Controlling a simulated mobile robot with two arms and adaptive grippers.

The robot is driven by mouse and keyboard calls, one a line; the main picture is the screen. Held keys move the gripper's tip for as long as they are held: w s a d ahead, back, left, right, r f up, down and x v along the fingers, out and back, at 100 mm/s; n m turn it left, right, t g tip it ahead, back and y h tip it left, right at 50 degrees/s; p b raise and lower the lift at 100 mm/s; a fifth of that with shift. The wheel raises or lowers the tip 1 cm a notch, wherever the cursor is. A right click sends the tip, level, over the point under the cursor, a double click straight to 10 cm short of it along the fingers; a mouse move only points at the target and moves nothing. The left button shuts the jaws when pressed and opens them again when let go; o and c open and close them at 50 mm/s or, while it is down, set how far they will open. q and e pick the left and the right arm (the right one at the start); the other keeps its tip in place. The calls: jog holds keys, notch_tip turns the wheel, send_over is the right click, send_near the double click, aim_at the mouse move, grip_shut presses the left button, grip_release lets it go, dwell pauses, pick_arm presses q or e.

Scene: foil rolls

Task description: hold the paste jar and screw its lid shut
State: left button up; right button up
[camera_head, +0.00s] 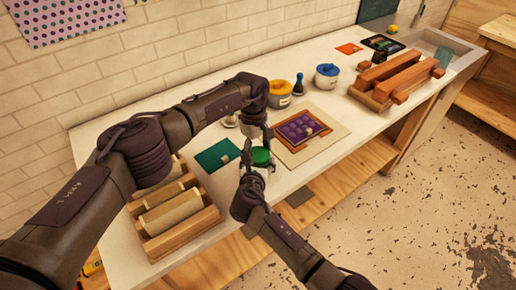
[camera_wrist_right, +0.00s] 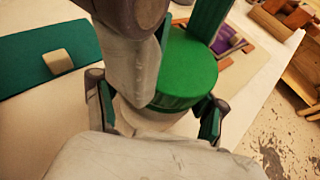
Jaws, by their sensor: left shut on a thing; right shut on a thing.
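The paste jar (camera_head: 263,171) is a pale, whitish jar with a green lid (camera_head: 261,157) on top, near the front edge of the white counter. In the right wrist view the lid (camera_wrist_right: 187,70) covers the jar's mouth, and the jar's pale body (camera_wrist_right: 142,116) shows below it. My right gripper (camera_wrist_right: 155,112) is shut around the jar's body, one finger on each side. My left gripper (camera_head: 258,145) reaches down from above and is shut on the lid. Its fingers hide part of the lid, so I cannot tell how tightly the lid sits.
A wooden rack of rolls (camera_head: 176,216) stands left of the jar. A green card (camera_head: 217,155) and a framed purple print (camera_head: 300,127) lie close by. Yellow-topped (camera_head: 279,94) and blue-topped (camera_head: 327,76) pots stand behind. A rack with reddish bars (camera_head: 393,80) is at right.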

pick_arm(q)
jog(key=m, duration=0.6)
jog(key=shift+d+m+y, duration=0.1)
jog(key=shift+m+y, duration=0.3)
jog(key=m, duration=0.6)
jog(key=shift+w+m+y, duration=0.1)
jog(key=shift+m+y, duration=0.3)
jog(key=o, duration=0.8)
jog(key=shift+r, duration=2.2)
